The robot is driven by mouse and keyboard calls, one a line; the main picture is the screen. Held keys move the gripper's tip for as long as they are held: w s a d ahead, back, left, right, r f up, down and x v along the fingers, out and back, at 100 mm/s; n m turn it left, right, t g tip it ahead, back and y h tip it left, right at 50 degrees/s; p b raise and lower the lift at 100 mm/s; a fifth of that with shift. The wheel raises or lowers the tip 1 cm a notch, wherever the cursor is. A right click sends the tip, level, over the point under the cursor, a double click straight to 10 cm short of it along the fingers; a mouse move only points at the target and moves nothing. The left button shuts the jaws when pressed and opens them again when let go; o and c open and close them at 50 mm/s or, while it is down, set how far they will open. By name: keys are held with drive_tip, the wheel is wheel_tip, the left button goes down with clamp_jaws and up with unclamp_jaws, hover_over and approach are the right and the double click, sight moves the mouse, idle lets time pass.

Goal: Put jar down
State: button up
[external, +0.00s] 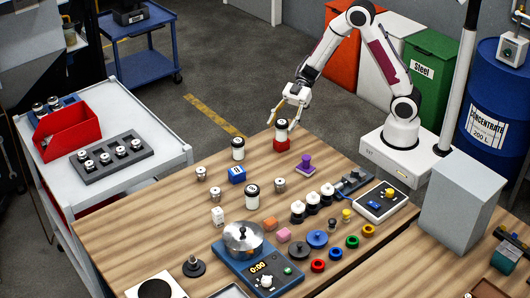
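A jar with a black lid and pale body (282,127) stands upright on a red block (282,143) near the far edge of the wooden table. My gripper (283,120) is at this jar, with its fingers spread to either side of the lid. The fingers look open, with a small gap to the jar, though the view is small. Two similar dark-lidded jars stand on the table, one to the left (238,149) and one nearer the middle (252,197).
A blue block (237,175), small metal canisters (201,173) and a purple piece (305,164) stand nearby. A blue scale with a silver pan (243,240) and several coloured rings crowd the front. Bare wood (150,220) lies at left.

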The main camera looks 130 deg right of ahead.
drive_tip(key=shift+r, duration=0.15)
drive_tip(key=shift+s+d+r, duration=0.1)
drive_tip(key=shift+s, duration=0.05)
drive_tip(key=v, duration=1.1)
drive_tip(key=shift+s+d+r, duration=0.15)
drive_tip(key=shift+s, duration=0.05)
idle(0.8)
